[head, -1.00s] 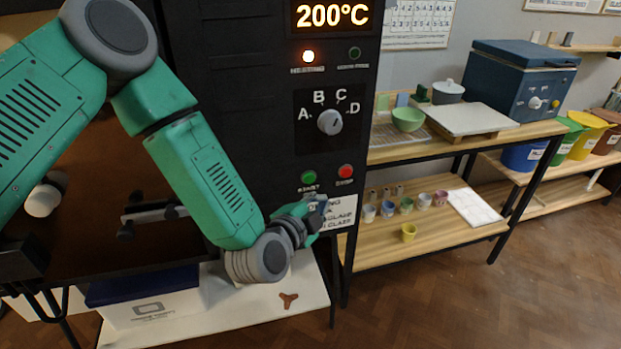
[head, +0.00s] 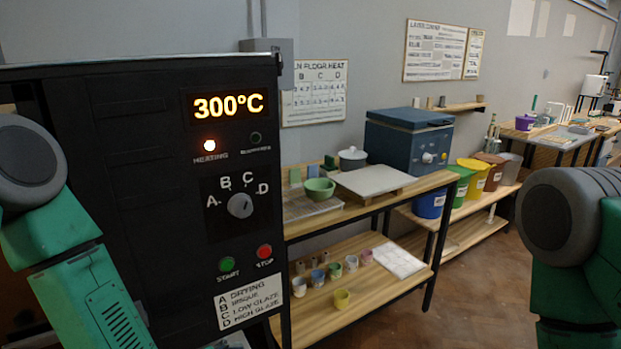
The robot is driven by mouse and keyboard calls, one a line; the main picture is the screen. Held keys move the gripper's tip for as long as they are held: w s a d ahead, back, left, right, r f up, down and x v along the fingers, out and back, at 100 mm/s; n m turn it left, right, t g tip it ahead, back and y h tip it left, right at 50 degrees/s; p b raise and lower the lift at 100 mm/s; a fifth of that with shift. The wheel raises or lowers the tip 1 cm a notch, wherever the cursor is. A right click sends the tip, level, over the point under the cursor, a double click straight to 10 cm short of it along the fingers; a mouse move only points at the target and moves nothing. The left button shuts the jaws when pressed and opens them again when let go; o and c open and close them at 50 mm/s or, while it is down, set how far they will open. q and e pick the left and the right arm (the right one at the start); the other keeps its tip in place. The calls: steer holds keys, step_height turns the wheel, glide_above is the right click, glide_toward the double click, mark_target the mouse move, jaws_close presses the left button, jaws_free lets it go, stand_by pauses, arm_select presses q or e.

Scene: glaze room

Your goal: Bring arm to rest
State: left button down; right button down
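The black kiln (head: 110,130) fills the left of the head view. Its lit display (head: 228,106) reads 300°C and the heating lamp (head: 209,146) glows. The selector dial (head: 240,205) sits among the letters A, B, C and D. A green start button (head: 227,264) and a red stop button (head: 264,252) are below it. My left arm comes in at the left edge and runs down out of the frame; its gripper cannot be made out. My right arm shows at the right edge, with its gripper out of the frame.
A wooden shelf unit (head: 398,205) right of the kiln holds a green bowl (head: 318,190), a white slab (head: 373,181) and small cups. A blue box (head: 408,140) stands behind. Coloured bins (head: 478,178) line a low shelf. Floor (head: 480,290) between shelf and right arm is clear.

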arm_select(q)
steer(key=s+a+f+n+g+y, duration=0.1)
steer(key=s+a+f+n+g, duration=0.2)
steer(key=s, duration=0.6)
steer(key=s+a+f+n+g+y+b, duration=0.1)
steer(key=s+a+f+n+g, duration=0.3)
steer(key=s, duration=0.5)
steer(key=s+a+f+n+g+y, duration=0.1)
steer(key=s+a+f+n+g, duration=0.2)
steer(key=s, duration=0.6)
step_height(320, 180, down, 4)
steer(key=shift+s+a+r+n+g, duration=0.1)
steer(key=shift+s+a+n+g, duration=0.3)
steer(key=shift+a, duration=0.75)
